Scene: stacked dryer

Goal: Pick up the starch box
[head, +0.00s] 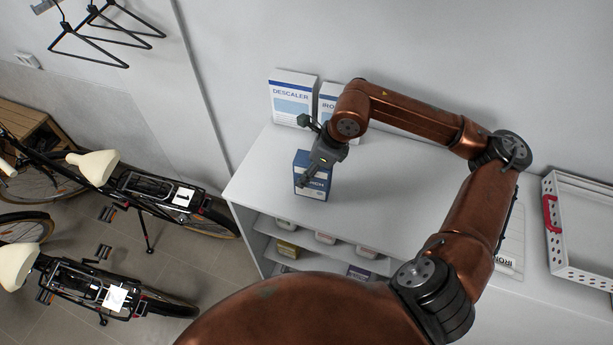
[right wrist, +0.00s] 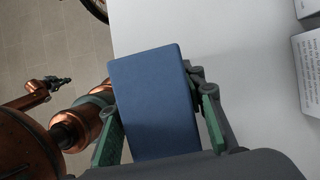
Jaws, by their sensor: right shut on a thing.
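The starch box is a blue box (head: 312,188) with a white lower part, upright at the left front of the white cabinet top (head: 400,200). Its printed label is partly covered by my gripper and hard to read. My right gripper (head: 308,183) is shut on it from above. In the right wrist view the blue box (right wrist: 155,100) sits between the two green-padded fingers (right wrist: 160,127). I cannot tell whether its base touches the cabinet top. My left gripper (right wrist: 58,82) shows small at the left of the right wrist view, away from the box; its jaws are unclear.
A white DESCALER box (head: 292,98) and another white box (head: 328,98) stand at the back by the wall. A white tray with a red handle (head: 552,213) is at the right. Open shelves below hold small boxes (head: 287,249). Bicycles (head: 150,195) stand on the left floor.

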